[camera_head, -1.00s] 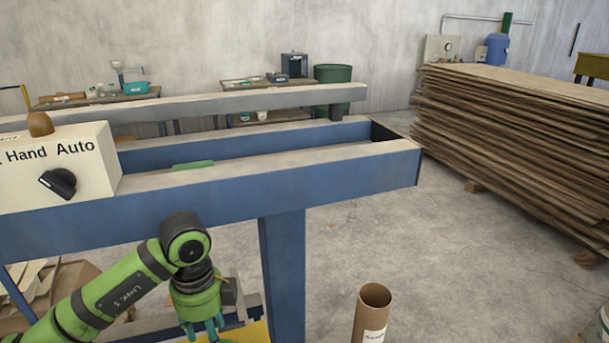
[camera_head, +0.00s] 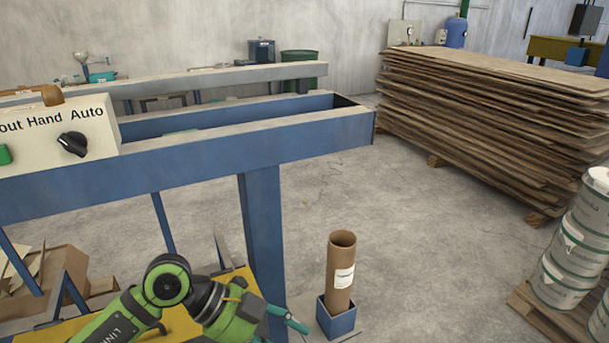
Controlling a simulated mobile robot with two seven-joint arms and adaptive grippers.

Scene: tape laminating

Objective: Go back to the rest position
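My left arm comes in from the bottom left, green and black. Its gripper (camera_head: 292,323) shows teal fingers at the bottom, left of the cardboard tube and apart from it. I cannot tell whether these fingers are open or shut. My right gripper is not in view. The blue machine frame (camera_head: 200,153) runs across the left and middle, above my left arm. Its control box (camera_head: 55,140) has a black selector knob (camera_head: 72,144) and a green button (camera_head: 4,154).
A brown cardboard tube (camera_head: 340,262) stands upright in a blue holder (camera_head: 337,320). White buckets (camera_head: 567,270) are stacked on a pallet at right. A tall stack of brown boards (camera_head: 480,120) fills the back right. Grey floor (camera_head: 410,230) is clear between them.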

